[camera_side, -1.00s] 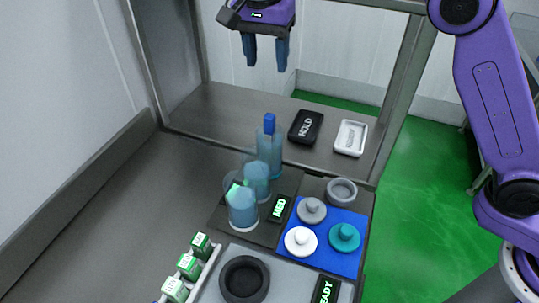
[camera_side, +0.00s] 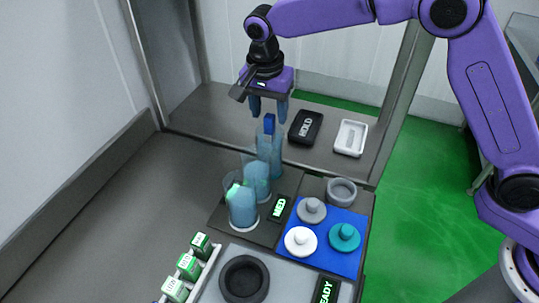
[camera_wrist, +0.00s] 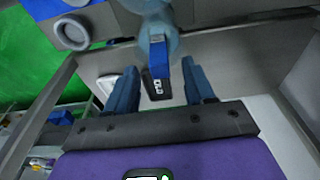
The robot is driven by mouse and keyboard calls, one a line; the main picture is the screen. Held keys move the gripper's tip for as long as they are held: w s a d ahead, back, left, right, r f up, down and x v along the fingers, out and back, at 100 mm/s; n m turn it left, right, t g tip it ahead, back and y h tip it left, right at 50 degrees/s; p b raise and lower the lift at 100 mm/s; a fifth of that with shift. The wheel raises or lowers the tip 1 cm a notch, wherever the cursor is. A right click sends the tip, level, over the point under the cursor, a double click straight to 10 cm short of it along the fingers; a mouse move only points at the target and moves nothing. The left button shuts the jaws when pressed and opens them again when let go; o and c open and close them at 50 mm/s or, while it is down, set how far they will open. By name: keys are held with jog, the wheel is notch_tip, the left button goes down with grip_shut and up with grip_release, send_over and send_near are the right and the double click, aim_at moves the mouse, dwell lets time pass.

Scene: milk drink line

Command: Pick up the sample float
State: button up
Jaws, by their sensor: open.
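A blue upright tab (camera_side: 269,124) rises from a pale blue translucent vessel (camera_side: 270,155) at the back of the dark mat; I take it for the sample float's top. My gripper (camera_side: 268,108) is open and points down just above the tab. In the wrist view the blue tab (camera_wrist: 158,58) shows between the two blue fingers of my gripper (camera_wrist: 160,72), with a gap on each side. The float's lower part is not clear inside the vessel.
Two more translucent vessels (camera_side: 242,206) stand in front, the nearest with a green piece at its top. White, grey and teal knobbed lids (camera_side: 344,237) lie on a blue mat (camera_side: 322,262) to the right. A black HOLD tray (camera_side: 306,127) and white tray (camera_side: 350,138) lie behind.

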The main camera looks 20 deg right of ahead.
jog(key=shift+d+f, duration=0.1)
jog(key=shift+f, duration=1.15)
grip_shut()
jog(key=shift+r, duration=0.15)
